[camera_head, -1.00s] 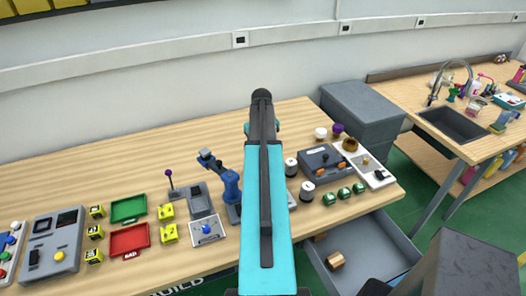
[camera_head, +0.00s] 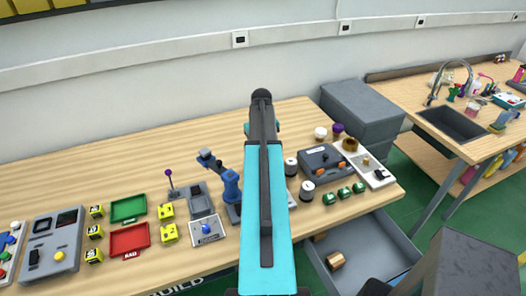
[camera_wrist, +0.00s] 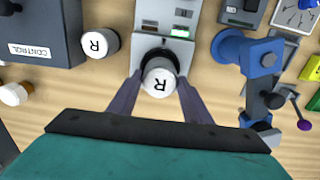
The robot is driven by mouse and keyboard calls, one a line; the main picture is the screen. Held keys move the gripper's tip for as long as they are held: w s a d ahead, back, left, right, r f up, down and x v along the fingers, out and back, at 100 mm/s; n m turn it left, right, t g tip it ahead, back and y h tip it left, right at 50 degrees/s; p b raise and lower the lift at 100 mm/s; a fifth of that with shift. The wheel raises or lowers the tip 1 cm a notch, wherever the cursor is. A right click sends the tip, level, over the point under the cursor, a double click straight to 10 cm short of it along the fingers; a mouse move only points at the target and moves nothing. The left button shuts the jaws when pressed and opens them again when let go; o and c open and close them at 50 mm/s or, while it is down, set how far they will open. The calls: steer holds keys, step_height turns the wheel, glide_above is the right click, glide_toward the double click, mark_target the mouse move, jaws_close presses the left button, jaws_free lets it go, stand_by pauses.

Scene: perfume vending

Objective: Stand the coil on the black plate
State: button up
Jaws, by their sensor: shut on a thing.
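In the wrist view the coil (camera_wrist: 160,80) is a short white cylinder with a black R on its face. My gripper (camera_wrist: 160,98) is shut on it, with one dark finger on each side. The black plate (camera_wrist: 153,54) shows as a dark round edge right behind the coil, at the end of a grey device. The coil hides most of the plate, and I cannot tell whether they touch. In the head view my turquoise arm hides my fingertips.
A second white cylinder marked R (camera_wrist: 98,43) stands beside the grey device (camera_wrist: 163,22), near the dark CONTROL box (camera_wrist: 45,30). A blue arm-like device (camera_wrist: 262,60) stands on the other side. An open drawer (camera_head: 395,245) holds a copper-coloured roll (camera_head: 336,260).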

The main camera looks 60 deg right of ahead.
steer(key=shift+f, duration=0.65)
stand_by(0.8)
steer(key=o, duration=1.5)
steer(key=shift+o, duration=0.2)
steer(key=shift+w+r+p, duration=0.1)
steer(key=shift+r+p, duration=0.3)
steer(key=shift+r, duration=3.1)
